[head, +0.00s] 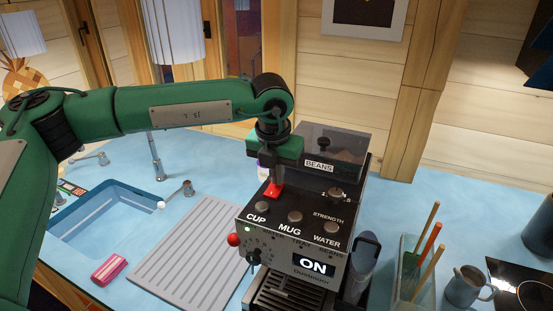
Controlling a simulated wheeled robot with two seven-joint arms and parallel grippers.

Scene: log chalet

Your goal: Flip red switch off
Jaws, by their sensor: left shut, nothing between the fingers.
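The coffee machine (320,262) stands on the blue counter, and its display (314,265) reads "ON". The red switch (273,191) is on the machine's top panel, above the button marked CUP. My left gripper (270,181) points down from above with its fingers shut and empty. Its tips are right at the red switch and cover part of it; I cannot tell whether they touch. My right gripper is not in view.
The BEANS hopper (335,145) rises behind the switch. A red ball knob (233,239) sticks out at the machine's left side. A ribbed drainboard (185,250) and sink (110,220) lie left. A utensil holder (412,270) and metal jug (466,287) stand right.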

